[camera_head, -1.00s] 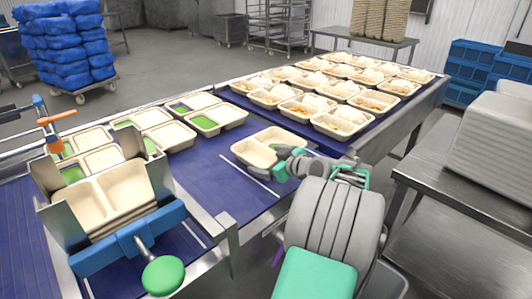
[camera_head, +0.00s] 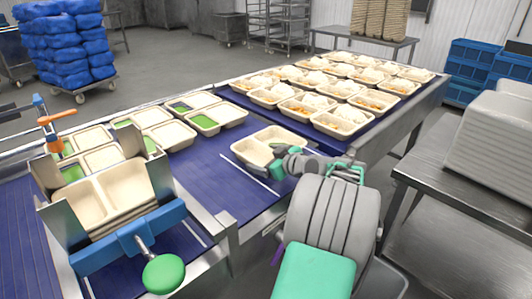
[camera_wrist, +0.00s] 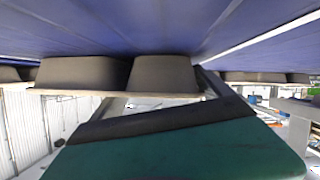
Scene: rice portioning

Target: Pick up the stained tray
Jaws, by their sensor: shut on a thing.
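A cream two-compartment tray (camera_head: 250,152) lies at the near side of the blue belt, apart from the other trays. No stain on it can be made out at this size. My gripper (camera_head: 281,157) is at its near right edge and is shut on it. The tray looks level and at or very near the belt surface. In the wrist view, the shaded undersides of a tray's two compartments (camera_wrist: 118,75) show beside my dark finger. The fingertips' exact grip on the rim is hidden.
Filled trays (camera_head: 340,122) stand in rows on the belt behind and right. Trays with green food (camera_head: 205,121) stand to the left. A metal tray holder with a blue bar (camera_head: 128,240) is at front left. A steel table (camera_head: 455,215) stands to the right.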

